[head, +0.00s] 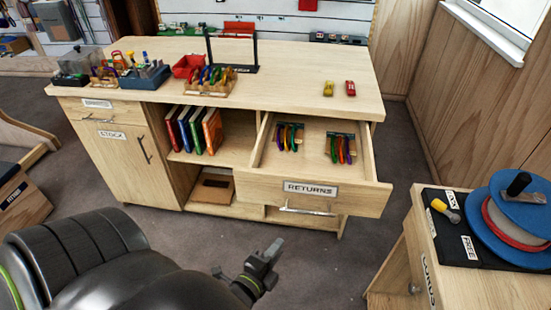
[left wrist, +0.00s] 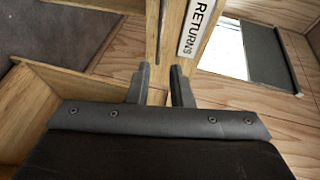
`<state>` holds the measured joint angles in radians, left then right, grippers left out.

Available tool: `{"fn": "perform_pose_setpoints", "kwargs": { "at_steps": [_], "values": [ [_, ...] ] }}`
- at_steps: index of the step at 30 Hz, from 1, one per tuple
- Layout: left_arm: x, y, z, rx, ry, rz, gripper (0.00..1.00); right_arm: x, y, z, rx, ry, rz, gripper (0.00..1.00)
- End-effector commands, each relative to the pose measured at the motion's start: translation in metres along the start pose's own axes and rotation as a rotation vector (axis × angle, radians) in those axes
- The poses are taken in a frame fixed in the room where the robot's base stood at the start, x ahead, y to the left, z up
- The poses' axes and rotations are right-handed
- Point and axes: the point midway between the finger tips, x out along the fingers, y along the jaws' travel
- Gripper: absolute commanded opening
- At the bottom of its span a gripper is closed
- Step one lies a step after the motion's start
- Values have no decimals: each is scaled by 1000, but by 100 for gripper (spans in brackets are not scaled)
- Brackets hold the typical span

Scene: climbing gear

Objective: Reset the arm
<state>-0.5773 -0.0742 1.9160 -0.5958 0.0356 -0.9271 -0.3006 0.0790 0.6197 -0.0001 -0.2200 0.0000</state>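My left arm comes in from the lower left of the head view, a large dark shape at the bottom. Its gripper (head: 270,258) is in front of and below the open drawer, apart from it, over the grey floor. In the left wrist view the two fingers (left wrist: 160,85) stand apart with nothing between them. The drawer front labelled RETURNS (head: 262,190) shows behind them, with its label (left wrist: 199,22) tilted. My right gripper is in neither view.
The open drawer holds two racks of coloured slings (head: 290,138) and sticks out from the wooden bench (head: 300,75). A side cabinet (head: 480,285) with a blue spool (head: 515,225) stands at right. The floor (head: 335,255) between is clear.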

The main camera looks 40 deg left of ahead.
Motion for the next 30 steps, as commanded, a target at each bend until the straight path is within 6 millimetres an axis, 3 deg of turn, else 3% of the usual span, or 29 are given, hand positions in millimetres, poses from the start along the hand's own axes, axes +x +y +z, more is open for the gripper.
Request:
{"fn": "perform_pose_setpoints", "kwargs": {
  "at_steps": [10,14,17,23,30],
  "values": [
    [0,1,0,-1,0,1,19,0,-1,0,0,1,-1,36],
    [2,20,2,-47,-3,44,19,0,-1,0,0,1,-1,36],
    [4,62,6,-144,-18,134,19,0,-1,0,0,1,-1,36],
    [-10,179,22,-436,-125,398,19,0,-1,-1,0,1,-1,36],
    [-64,304,52,-760,-382,681,19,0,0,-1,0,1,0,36]
  ]
}}
